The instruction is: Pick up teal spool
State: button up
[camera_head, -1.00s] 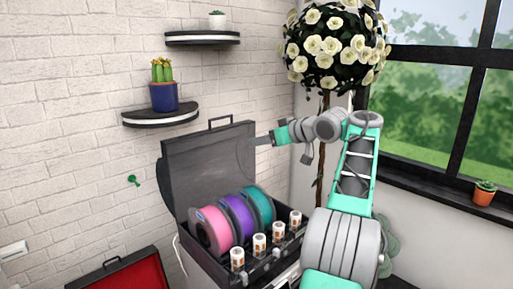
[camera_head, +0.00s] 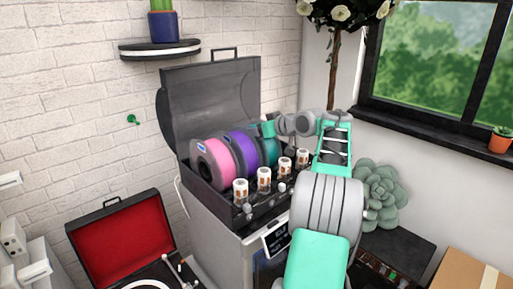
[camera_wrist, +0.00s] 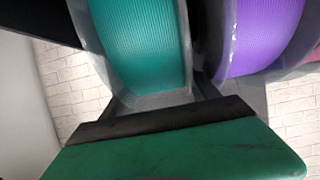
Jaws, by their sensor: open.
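The teal spool (camera_head: 268,153) stands upright in the open dark case (camera_head: 213,92), at the right end of a row of three spools. My gripper (camera_head: 258,131) is at the upper part of the teal spool and partly hides it. In the wrist view the teal spool (camera_wrist: 142,45) fills the upper middle, close in front of my gripper (camera_wrist: 162,98). The jaws are open, with dark fingers showing near the spool's lower edge. I cannot tell whether they touch it.
The purple spool (camera_head: 243,152) stands right beside the teal one, with the pink spool (camera_head: 212,163) further left. Several small white labelled cylinders (camera_head: 264,180) line the case's front. An open red-lined case (camera_head: 120,244) is at lower left. A wall shelf (camera_head: 160,50) hangs above left.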

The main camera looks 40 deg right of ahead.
jog(key=shift+w, duration=0.25)
grip_shut()
jog(key=shift+r, duration=0.25)
dwell(0.6)
